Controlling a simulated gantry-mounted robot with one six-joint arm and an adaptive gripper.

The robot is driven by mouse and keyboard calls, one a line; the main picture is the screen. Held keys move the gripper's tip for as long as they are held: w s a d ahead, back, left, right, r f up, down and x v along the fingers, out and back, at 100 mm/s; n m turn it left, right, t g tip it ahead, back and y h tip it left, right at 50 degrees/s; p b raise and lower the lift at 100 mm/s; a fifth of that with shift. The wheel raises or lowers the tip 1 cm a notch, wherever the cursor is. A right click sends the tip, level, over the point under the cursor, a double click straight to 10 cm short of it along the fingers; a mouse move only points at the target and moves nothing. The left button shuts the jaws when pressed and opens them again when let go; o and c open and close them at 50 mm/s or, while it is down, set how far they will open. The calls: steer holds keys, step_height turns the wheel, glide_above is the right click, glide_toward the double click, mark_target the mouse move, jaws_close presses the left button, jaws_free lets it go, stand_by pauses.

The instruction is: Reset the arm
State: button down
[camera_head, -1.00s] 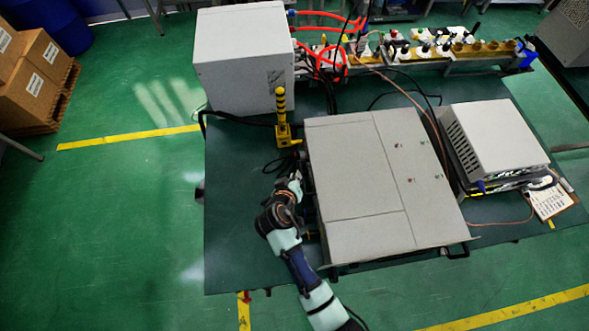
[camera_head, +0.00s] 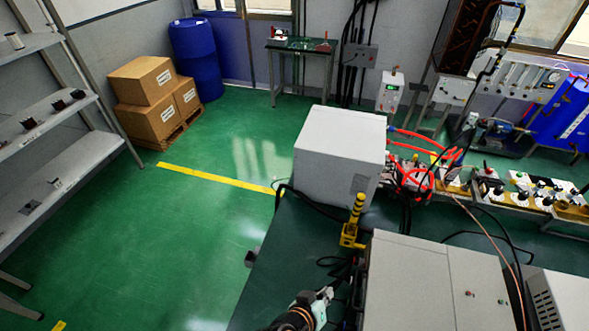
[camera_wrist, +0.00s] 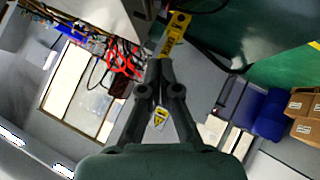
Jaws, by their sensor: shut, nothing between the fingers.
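My arm shows at the bottom of the head view, beside the left side of the large grey cabinet (camera_head: 432,285). My gripper (camera_wrist: 160,68) fills the middle of the wrist view. Its two dark fingers meet at the tips, with nothing between them. In the head view its fingertips are hard to make out. A yellow post with black bands (camera_head: 354,220) stands on the dark green table just beyond the arm. It also shows in the wrist view (camera_wrist: 174,35), past the fingertips; I cannot tell the gap.
A white-grey box (camera_head: 340,155) stands behind the post, with red hoses (camera_head: 425,165) to its right. Another grey unit (camera_head: 560,300) is at the lower right. Cardboard boxes (camera_head: 152,95), a blue barrel (camera_head: 195,60) and a shelf (camera_head: 45,120) stand away on the left. Green floor there is open.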

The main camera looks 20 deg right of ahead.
steer(key=w+a+r+n+t+y, duration=0.1)
steer(key=a+r+n+t+y, duration=0.3)
steer(key=a+r, duration=0.6)
steer(key=w+a+r+n+t+y, duration=0.1)
steer(key=a+r+t+y, duration=0.5)
steer(key=r, duration=0.6)
step_height(320, 180, up, 14)
steer(key=a+g+p, duration=0.1)
steer(key=g+p, duration=0.1)
steer(key=p, duration=1.2)
steer(key=shift+s+a+h, duration=0.2)
steer(key=shift+h, duration=0.2)
